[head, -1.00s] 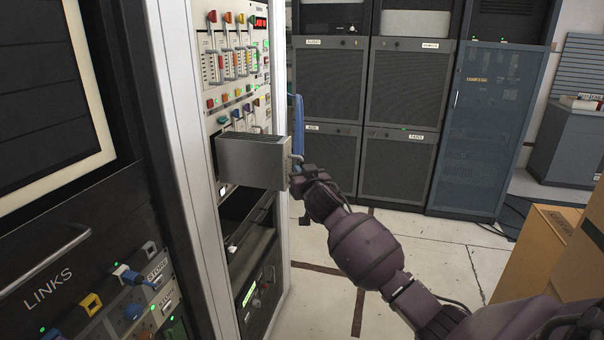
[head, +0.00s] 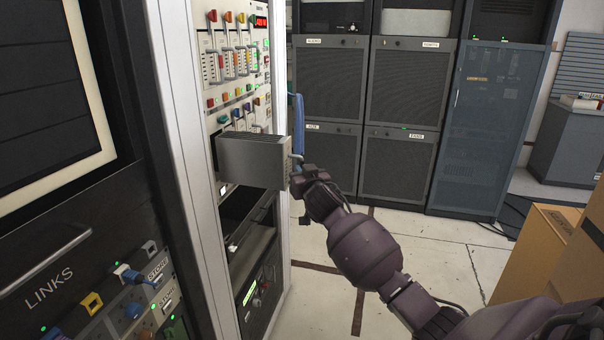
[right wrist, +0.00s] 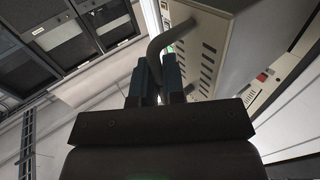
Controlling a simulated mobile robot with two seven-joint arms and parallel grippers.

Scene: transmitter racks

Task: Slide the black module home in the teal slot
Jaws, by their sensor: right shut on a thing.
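A box-shaped module (head: 252,160) sticks out from the rack front in the head view. It looks grey rather than black, with vent slots along its top edge. My right gripper (head: 297,176) is at its near end. In the right wrist view my right gripper (right wrist: 160,82) is shut on the module's curved handle (right wrist: 158,45), and the module's slotted face (right wrist: 205,65) is just beyond it. I cannot tell whether the module's far end is inside a slot. No teal slot edge shows clearly. My left gripper is not in view.
The rack's control panel (head: 232,60) with sliders and coloured knobs is above the module. A dark open bay (head: 245,215) is below it. A blue upright part (head: 299,125) stands close behind the gripper. Cardboard boxes (head: 540,245) are at right; the floor between is clear.

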